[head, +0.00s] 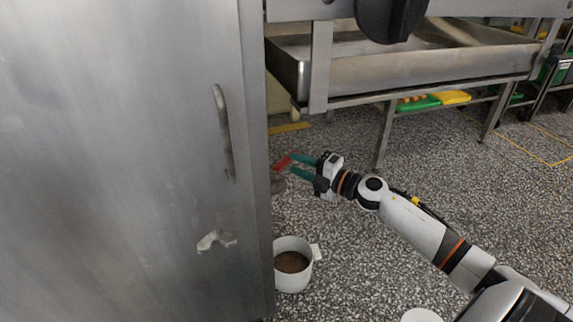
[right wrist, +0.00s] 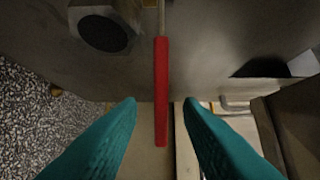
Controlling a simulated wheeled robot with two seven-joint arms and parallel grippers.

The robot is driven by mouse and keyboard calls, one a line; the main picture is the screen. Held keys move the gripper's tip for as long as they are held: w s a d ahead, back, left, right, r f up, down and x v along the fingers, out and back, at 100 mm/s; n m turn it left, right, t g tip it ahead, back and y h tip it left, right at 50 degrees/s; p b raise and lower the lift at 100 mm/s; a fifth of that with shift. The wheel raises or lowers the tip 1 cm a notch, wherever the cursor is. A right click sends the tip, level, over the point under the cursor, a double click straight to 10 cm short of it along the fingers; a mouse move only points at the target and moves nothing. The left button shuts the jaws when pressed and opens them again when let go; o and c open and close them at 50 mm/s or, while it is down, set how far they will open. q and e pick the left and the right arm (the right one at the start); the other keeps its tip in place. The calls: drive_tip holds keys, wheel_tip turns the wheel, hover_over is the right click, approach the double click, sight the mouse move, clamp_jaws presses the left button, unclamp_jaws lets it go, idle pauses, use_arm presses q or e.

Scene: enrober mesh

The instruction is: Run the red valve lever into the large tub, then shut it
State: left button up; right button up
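The red valve lever (head: 282,163) shows at the tips of my right gripper (head: 296,167) in the head view, beside the steel cabinet's right edge. In the right wrist view the red lever (right wrist: 161,92) runs lengthwise between the two teal fingers (right wrist: 160,104). The fingers are apart, with a gap on both sides of the lever. A white tub (head: 293,279) with brown contents stands on the floor below, partly hidden by the cabinet. My left gripper does not show.
A tall steel cabinet (head: 130,150) with a handle fills the left. A steel trough (head: 420,70) on legs stands behind. Green and yellow items (head: 432,101) lie beneath it. Part of a white round thing (head: 421,315) shows at the bottom edge. Speckled floor is open at right.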

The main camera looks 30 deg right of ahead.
sight(287, 158)
drive_tip(key=shift+b+x, duration=0.35)
drive_tip(key=shift+x, duration=1.65)
clamp_jaws()
